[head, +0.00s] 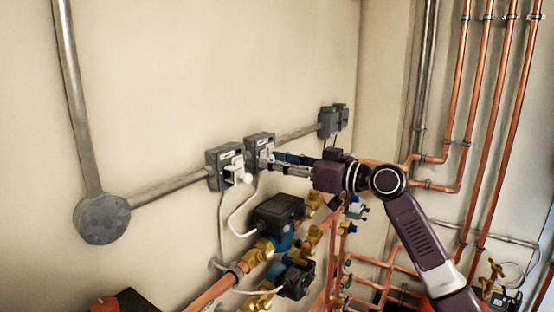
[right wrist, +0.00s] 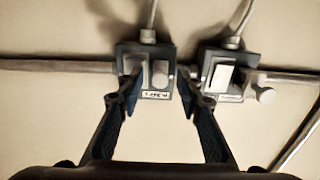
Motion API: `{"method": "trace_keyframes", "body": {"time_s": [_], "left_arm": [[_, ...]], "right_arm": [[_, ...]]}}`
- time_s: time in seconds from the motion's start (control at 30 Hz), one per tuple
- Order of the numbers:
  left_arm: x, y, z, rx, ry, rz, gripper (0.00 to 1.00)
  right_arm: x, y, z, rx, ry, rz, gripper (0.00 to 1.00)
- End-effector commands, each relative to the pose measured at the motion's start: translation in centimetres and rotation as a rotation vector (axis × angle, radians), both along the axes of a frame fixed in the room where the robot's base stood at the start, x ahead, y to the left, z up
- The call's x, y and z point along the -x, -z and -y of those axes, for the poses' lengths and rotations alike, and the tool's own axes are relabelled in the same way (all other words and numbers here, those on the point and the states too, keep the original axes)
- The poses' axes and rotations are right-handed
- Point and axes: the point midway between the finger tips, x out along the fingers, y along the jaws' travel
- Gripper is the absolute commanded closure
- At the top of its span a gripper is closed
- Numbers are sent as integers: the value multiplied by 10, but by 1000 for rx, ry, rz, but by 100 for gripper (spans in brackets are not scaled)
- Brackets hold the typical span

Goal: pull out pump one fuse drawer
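Two grey fuse boxes sit side by side on the wall. The nearer box (head: 222,168) has a white part with a round knob (head: 246,178) standing out from its front. The second box (head: 258,146) is just right of it, partly behind my gripper. My right gripper (head: 278,162) is at the second box's front. In the right wrist view my right gripper (right wrist: 160,92) is open, its blue-padded fingers apart before that box (right wrist: 148,58). A light knob (right wrist: 160,74) shows between them. The label is too small to read surely. My left gripper is out of view.
Another dark box (head: 331,121) is on the wall farther right. Below are a black pump head (head: 278,212), brass valves and copper pipes. White cables hang under the fuse boxes. A round grey junction box (head: 103,219) is at the left.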

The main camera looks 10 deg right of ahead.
Motion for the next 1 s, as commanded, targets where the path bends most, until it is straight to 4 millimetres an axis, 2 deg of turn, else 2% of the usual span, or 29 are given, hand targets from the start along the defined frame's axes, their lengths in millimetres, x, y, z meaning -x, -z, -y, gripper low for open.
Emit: {"method": "trace_keyframes", "body": {"time_s": [0.07,0.37,0.73,1.0], "left_arm": [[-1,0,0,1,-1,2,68],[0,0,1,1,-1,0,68],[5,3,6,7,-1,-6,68],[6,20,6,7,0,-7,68]], "right_arm": [[0,0,0,0,0,0,68],[0,0,0,0,0,0,100],[2,1,3,-1,1,1,100],[22,2,23,1,1,2,100]]}}
